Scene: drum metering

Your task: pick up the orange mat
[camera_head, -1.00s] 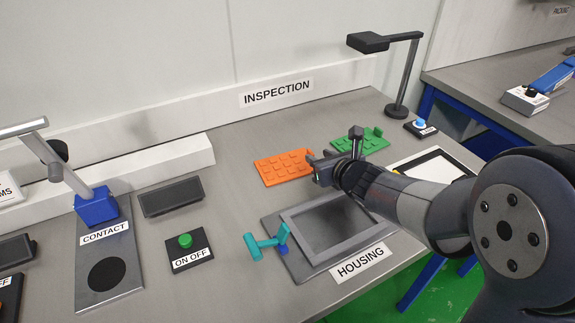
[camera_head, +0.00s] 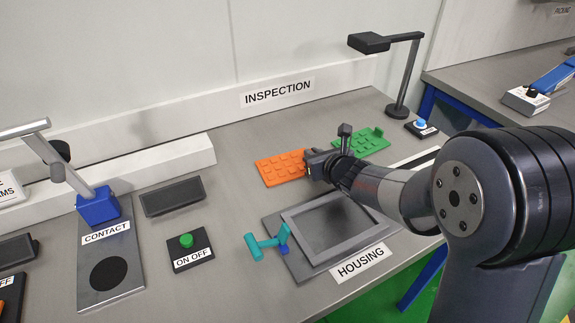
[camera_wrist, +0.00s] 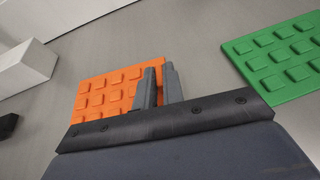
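The orange mat (camera_head: 282,168) lies flat on the grey inspection bench, its top covered with raised blocks. In the wrist view the orange mat (camera_wrist: 105,92) lies beneath and ahead of the fingers. My gripper (camera_head: 310,163) is low at the mat's right end. In the wrist view my gripper (camera_wrist: 161,78) has its two fingers a small gap apart, over the mat's right edge. The fingers hide part of that edge, and I cannot see whether they touch it. The mat shows no lift or tilt.
A green mat (camera_head: 364,143) with an upright tab lies just right of my gripper. A lamp stand (camera_head: 403,85) is behind right. Bare bench lies left of the orange mat.

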